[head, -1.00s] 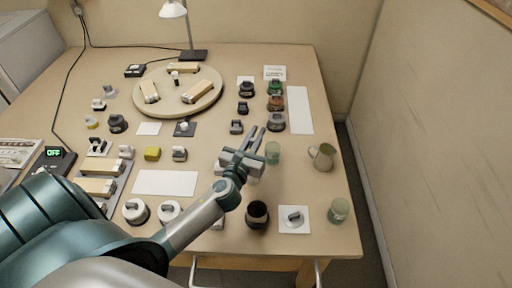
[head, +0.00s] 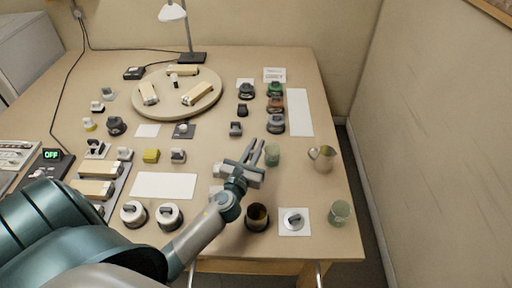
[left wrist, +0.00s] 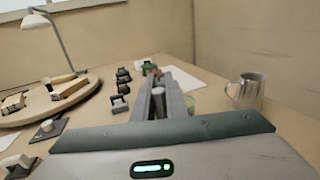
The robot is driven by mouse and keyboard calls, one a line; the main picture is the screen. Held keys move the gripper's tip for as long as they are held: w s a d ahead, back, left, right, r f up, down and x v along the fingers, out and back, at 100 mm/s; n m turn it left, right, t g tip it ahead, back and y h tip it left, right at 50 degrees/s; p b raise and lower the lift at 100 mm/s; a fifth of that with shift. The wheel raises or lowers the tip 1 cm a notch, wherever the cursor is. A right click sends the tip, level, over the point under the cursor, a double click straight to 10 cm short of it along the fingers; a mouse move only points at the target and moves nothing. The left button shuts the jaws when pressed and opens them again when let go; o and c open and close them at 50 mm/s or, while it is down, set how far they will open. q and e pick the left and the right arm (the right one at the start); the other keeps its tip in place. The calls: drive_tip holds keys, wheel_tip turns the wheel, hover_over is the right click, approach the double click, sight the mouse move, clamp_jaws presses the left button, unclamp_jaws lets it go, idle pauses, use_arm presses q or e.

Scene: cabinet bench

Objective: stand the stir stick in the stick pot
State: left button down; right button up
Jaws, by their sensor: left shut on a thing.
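My left gripper (head: 258,153) is above the right part of the bench, with its fingers pointing away and close together. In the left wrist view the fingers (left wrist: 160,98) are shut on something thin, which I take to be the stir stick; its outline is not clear. A dark round open pot (head: 256,217), brown inside, stands nearer the front edge, apart from the gripper; it may be the stick pot, but I cannot be sure. A greenish glass (head: 272,155) stands close to the right of the fingers. My right gripper is not in view.
A metal jug (head: 322,160) stands at the right, also in the left wrist view (left wrist: 247,88). A second glass (head: 339,213) is by the right front corner, near a knobbed item (head: 293,221) on a white square. A round board (head: 178,105) is at the back left.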

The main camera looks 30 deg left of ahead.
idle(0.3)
use_arm(q)
drive_tip(key=shift+f, duration=0.1)
drive_tip(key=c, duration=1.8)
unclamp_jaws()
drive_tip(key=shift+o, duration=0.2)
